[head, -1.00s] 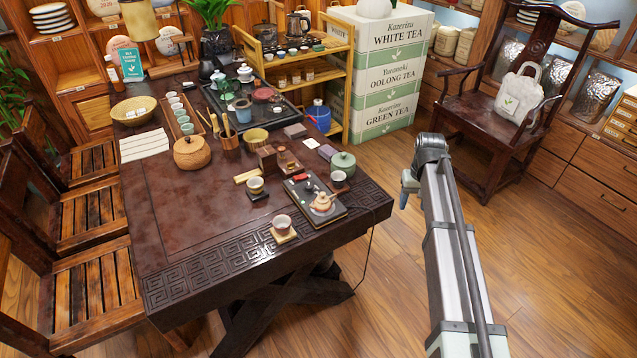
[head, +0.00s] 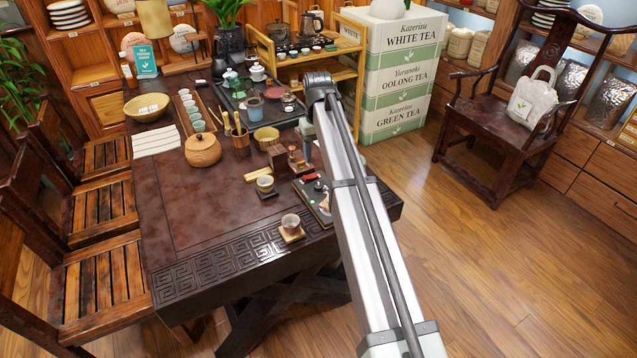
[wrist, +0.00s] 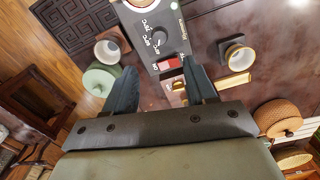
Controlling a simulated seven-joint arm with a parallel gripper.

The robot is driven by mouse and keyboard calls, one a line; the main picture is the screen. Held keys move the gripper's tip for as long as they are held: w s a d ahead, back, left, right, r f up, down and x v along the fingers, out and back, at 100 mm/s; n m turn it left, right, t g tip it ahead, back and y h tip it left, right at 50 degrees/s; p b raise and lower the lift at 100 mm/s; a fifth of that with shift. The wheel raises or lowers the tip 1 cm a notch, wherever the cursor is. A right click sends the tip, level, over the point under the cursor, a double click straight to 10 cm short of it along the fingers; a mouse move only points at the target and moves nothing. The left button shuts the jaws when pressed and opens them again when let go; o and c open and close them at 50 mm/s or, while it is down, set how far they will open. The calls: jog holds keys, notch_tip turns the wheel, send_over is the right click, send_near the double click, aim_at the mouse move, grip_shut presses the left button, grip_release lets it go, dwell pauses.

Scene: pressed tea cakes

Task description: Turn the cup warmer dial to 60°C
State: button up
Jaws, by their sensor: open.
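In the wrist view the warmer (wrist: 182,18) runs out of the top edge. Its round black dial (wrist: 158,38) has white temperature marks on its left, too small to read surely. A red switch (wrist: 167,64) sits below the dial. My gripper (wrist: 160,66) is open and empty, its dark fingers left and right of the warmer's switch end. The dial is ahead of the fingertips, with no contact visible.
A cup on a coaster (head: 290,225) and another cup (head: 265,184) stand left of the warmer. The wrist view shows a green lidded jar (wrist: 101,79) close to the left finger and a yellow-rimmed cup (wrist: 238,58) to the right. The table's front left is clear.

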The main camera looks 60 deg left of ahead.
aim_at(319, 185)
notch_tip(319, 185, down, 12)
jog(key=shift+f, duration=0.1)
dwell(0.4)
grip_shut()
dwell(0.5)
jog(key=shift+m, duration=0.3)
jog(key=m, duration=1.1)
dwell(0.5)
